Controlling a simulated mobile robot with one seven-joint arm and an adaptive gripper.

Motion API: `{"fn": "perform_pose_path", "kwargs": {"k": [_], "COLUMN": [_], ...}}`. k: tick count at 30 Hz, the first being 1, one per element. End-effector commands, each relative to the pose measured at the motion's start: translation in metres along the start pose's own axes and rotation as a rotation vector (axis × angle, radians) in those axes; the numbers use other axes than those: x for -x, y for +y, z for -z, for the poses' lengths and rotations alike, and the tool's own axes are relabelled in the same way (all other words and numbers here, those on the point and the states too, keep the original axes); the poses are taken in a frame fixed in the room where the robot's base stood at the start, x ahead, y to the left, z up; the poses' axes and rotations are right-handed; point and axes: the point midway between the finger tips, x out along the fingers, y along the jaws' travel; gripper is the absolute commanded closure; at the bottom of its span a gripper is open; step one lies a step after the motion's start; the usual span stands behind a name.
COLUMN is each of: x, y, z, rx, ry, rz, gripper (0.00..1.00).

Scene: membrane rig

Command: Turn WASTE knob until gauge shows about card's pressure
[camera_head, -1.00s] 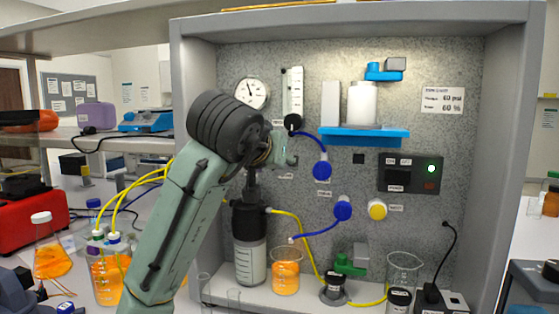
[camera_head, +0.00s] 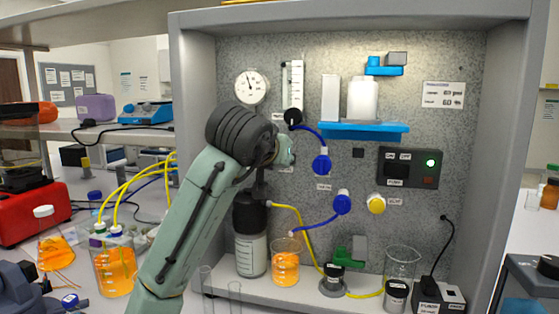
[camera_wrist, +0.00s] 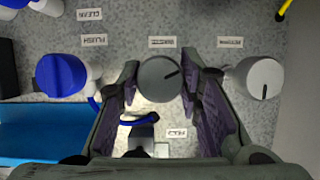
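A dark grey round knob (camera_wrist: 160,78) with a black pointer line sits between my gripper's fingers in the wrist view. The label (camera_wrist: 161,42) by it is blurred; I cannot be sure it reads WASTE. My gripper (camera_wrist: 161,80) is open around the knob, its purple pads on either side; whether they touch it is unclear. In the head view the fingers are hidden behind my arm. The round white gauge (camera_head: 251,87) is in clear sight, its needle pointing to the upper left; its numbers are too small to read. The card (camera_head: 443,95) shows a blurred psi line and a 60 % line.
A lighter grey knob (camera_wrist: 258,77) stands close right of my gripper in the wrist view. A blue knob (camera_wrist: 61,75) is on the left. A blue shelf (camera_head: 364,131) with white containers juts from the panel. A beaker of orange liquid (camera_head: 285,268) stands below.

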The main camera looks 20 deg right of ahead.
Motion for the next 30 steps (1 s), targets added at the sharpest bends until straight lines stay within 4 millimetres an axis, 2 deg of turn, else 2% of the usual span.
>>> {"fn": "perform_pose_path", "kwargs": {"k": [11, 20, 30], "x": [0.0002, 0.0002, 0.0003], "y": [0.0, 0.0005, 0.0014], "z": [0.0001, 0.0002, -0.0003], "rx": [0.0, -0.033, -0.235], "ry": [0.0, 0.001, 0.002], "rz": [0.0, 0.014, 0.098], "gripper": [0.95, 0.96, 0.96]}}
